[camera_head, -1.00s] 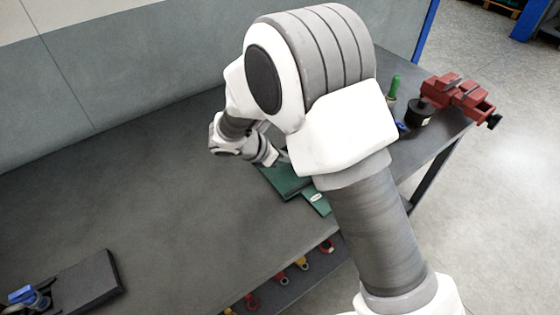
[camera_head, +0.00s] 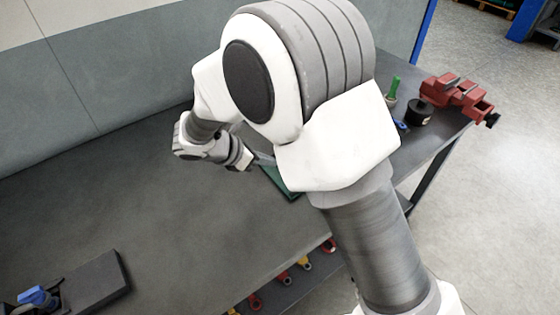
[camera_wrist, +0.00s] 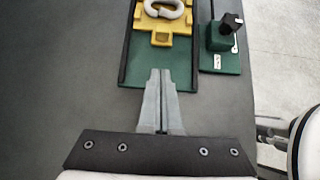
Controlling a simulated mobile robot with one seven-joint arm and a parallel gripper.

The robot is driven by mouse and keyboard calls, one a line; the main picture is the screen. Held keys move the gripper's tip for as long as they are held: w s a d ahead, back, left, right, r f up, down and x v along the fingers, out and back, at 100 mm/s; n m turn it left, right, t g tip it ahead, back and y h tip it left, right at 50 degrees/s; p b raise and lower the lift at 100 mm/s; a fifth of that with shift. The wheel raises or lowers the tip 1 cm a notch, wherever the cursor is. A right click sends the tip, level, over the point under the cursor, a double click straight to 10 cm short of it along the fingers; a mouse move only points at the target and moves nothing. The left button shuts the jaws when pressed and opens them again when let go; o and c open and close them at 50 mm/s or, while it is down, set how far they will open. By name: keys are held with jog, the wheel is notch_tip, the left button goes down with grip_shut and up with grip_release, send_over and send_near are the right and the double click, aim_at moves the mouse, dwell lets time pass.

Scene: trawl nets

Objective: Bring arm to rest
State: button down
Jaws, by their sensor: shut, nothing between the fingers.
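My gripper (camera_wrist: 160,100) is shut and empty in the wrist view, its two grey fingers together. It is over the dark table (camera_wrist: 60,80), its tips near the close edge of a green tray (camera_wrist: 127,72). In the tray lies a yellow piece (camera_wrist: 168,28) with a pale grey ring-shaped part (camera_wrist: 165,8) on it. In the head view my arm is bent out over the table, and its large joint hides most of the green tray (camera_head: 279,179). The fingertips are mostly hidden there.
Right of the tray is a green base with a black knob (camera_wrist: 220,40). In the head view a red vise (camera_head: 458,95), a black round object (camera_head: 419,112) and a green-handled tool (camera_head: 392,92) stand at the far right. A dark block (camera_head: 95,280) lies at lower left. The middle table is clear.

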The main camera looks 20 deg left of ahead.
jog(key=shift+v, duration=2.3)
jog(key=s+d+r+m+g+y, duration=0.1)
jog(key=d+r+m+g, duration=0.1)
jog(key=d+r+m, duration=0.55)
jog(key=d+r+m+g, duration=0.1)
jog(key=d+r+m, duration=0.3)
jog(key=d, duration=0.7)
jog(key=s+d+r+m+y, duration=0.2)
jog(key=s+d+m, duration=0.5)
jog(key=m, duration=0.1)
jog(key=s+d+r+m+t+y, duration=0.1)
jog(key=s+d+r+m+y, duration=0.1)
jog(key=s+d+m, duration=0.4)
jog(key=s+r+m, duration=0.1)
jog(key=m, duration=0.1)
jog(key=shift+s+d+m+t+y, duration=0.2)
jog(key=shift+d+m+t+y, duration=0.1)
jog(key=shift+d+m, duration=0.1)
jog(key=shift+a, duration=0.15)
